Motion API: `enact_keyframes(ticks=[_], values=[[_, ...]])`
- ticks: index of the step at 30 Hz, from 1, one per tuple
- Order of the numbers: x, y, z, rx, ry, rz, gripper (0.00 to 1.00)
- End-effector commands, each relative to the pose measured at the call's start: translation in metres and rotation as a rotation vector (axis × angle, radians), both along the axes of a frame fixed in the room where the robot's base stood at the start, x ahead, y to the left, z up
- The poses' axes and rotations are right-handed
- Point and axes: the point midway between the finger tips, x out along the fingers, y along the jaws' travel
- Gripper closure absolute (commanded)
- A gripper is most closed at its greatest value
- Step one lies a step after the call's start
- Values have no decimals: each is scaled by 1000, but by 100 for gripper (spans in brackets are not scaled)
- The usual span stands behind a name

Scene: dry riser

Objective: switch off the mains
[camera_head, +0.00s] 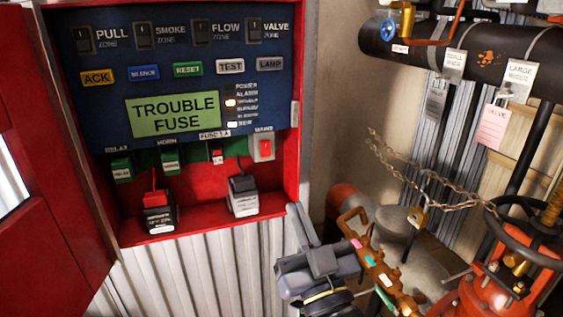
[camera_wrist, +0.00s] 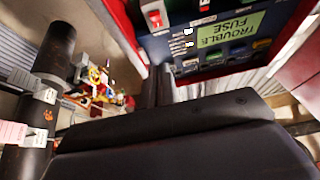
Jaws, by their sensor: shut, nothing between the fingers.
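The mains switch (camera_head: 265,147) is a red rocker on a pale plate under a small label, at the lower right of the open red panel cabinet. The rocker also shows at the top of the wrist view (camera_wrist: 154,18). I cannot tell its on or off position from the rocker. My gripper (camera_head: 297,211) is below and to the right of the switch, by the cabinet's lower right corner, apart from the switch. Its fingers (camera_wrist: 160,70) are together with nothing between them.
The panel screen (camera_head: 172,114) reads "TROUBLE FUSE". Two batteries, one with a red top (camera_head: 158,214) and one grey-topped (camera_head: 243,196), stand on the cabinet floor. The red door (camera_head: 45,235) is open at left. Pipes, a chain (camera_head: 430,205) and a red valve (camera_head: 505,290) crowd the right.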

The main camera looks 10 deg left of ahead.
Motion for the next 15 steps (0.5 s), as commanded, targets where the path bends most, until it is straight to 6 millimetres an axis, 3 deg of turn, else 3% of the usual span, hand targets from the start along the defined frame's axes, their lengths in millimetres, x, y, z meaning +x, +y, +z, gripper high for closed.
enact_keyframes(ticks=[8,15], values=[[4,3,3,0,0,-1,100],[35,21,23,0,0,-1,100]])
